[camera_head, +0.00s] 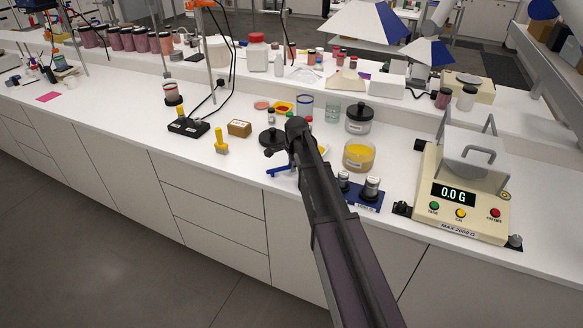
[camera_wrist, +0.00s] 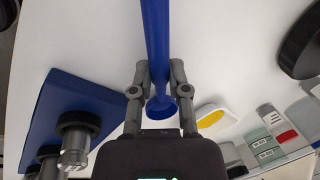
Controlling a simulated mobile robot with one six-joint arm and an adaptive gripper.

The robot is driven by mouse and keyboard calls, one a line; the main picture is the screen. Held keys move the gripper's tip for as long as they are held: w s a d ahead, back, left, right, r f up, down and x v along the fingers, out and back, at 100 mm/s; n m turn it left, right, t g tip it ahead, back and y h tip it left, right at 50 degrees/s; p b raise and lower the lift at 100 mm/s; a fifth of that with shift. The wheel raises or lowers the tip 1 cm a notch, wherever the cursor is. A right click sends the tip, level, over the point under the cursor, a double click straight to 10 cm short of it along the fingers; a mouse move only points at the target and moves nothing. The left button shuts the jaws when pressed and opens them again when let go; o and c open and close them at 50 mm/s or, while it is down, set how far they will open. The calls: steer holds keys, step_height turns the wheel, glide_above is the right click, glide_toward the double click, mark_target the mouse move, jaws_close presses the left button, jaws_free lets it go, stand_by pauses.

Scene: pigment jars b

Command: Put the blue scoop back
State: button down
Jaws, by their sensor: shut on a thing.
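The blue scoop (camera_head: 279,171) shows in the head view near the counter's front edge, partly hidden by my arm. In the wrist view, its long blue handle (camera_wrist: 156,35) runs up between the fingers, with a round blue end (camera_wrist: 162,108) close to the palm. My gripper (camera_wrist: 158,75) is shut on the scoop. In the head view, my gripper (camera_head: 277,152) is mostly hidden behind my own arm. I cannot tell whether the scoop touches the counter.
A jar of yellow powder (camera_head: 359,156) and a blue tray with metal weights (camera_head: 366,202) stand right of my arm. A balance (camera_head: 470,215) reads 0.0 G farther right. A yellow-handled tool (camera_head: 221,142) and wooden block (camera_head: 240,128) stand left.

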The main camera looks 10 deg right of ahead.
mark_target(295, 175)
steer(key=shift+f, duration=0.15)
steer(key=c, duration=0.6)
jaws_free()
steer(key=p+v, duration=1.1)
steer(key=v, duration=0.1)
steer(key=shift+w+p, duration=0.1)
steer(key=shift+p, duration=0.25)
stand_by(0.7)
